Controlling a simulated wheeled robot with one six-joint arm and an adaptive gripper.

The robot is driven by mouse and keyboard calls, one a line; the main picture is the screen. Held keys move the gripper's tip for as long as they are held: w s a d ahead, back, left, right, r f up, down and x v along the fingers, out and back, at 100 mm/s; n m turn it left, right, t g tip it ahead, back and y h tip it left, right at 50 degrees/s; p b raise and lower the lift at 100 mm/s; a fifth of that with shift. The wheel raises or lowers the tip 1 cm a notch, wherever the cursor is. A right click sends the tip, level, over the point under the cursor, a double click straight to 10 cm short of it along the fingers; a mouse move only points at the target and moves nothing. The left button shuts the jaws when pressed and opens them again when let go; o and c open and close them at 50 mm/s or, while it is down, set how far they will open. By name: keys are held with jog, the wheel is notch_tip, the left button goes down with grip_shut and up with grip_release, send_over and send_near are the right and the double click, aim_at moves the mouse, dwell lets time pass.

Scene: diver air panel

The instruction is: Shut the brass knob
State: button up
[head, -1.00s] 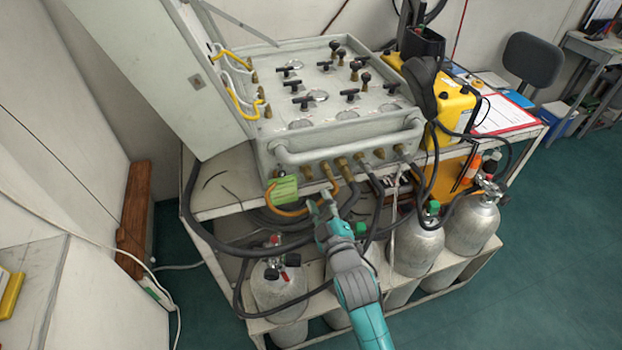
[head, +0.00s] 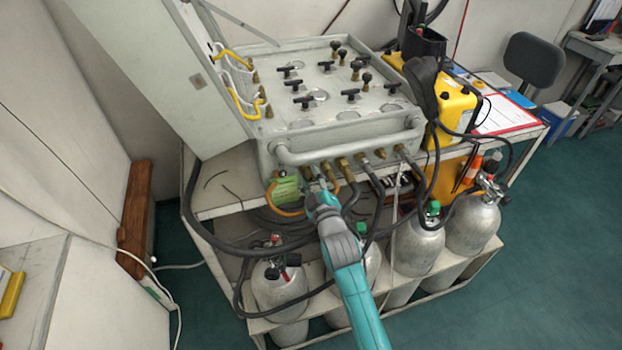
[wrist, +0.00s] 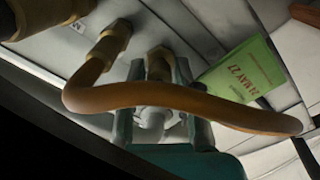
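My gripper (head: 316,186) is at the front lower edge of the air panel (head: 340,125), among its row of brass fittings. In the wrist view, the two teal fingers of my gripper (wrist: 160,90) stand apart on either side of a brass piece (wrist: 158,66) with a pale metal part (wrist: 152,122) below it. This looks like the brass knob, though I cannot be sure. I cannot tell whether the fingers touch it. An orange-brown hose (wrist: 185,97) crosses in front of the fingers and hides part of them. In the head view my gripper hides the knob.
A green tag (head: 285,190) hangs just left of my gripper; it also shows in the wrist view (wrist: 243,72). Another brass fitting (wrist: 108,42) with the hose is close by. Dark hoses (head: 376,185) hang to the right. Gas cylinders (head: 417,245) stand below.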

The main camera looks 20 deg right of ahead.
grip_shut()
jog(key=m, duration=0.6)
jog(key=shift+m, duration=0.3)
jog(key=m, duration=0.3)
jog(key=shift+m, duration=2)
jog(key=shift+o, duration=1.3)
grip_release()
